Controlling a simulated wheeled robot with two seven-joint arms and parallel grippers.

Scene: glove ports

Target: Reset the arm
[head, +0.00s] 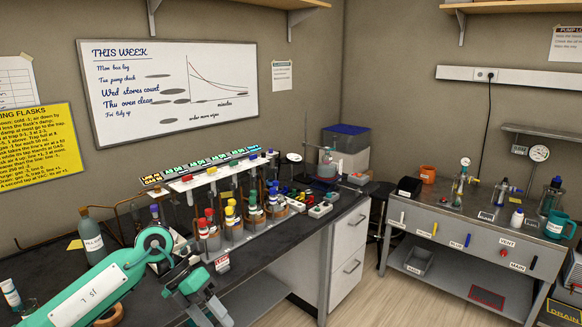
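My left arm (95,290) is a teal link that comes in from the lower left, over the front of the dark bench. It bends at a round teal joint, and my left gripper (202,294) is low in the picture, in front of the bench rack. Its fingers are small and partly hidden, so I cannot tell whether they are open or shut. No held object shows clearly. My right arm and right gripper are not in view.
The dark bench (258,268) carries a rack of glassware with coloured caps (232,215), close beyond my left gripper. A bottle (91,235) stands at the left. A grey side table (450,222) with flasks is at the right. Open floor (385,300) lies between.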

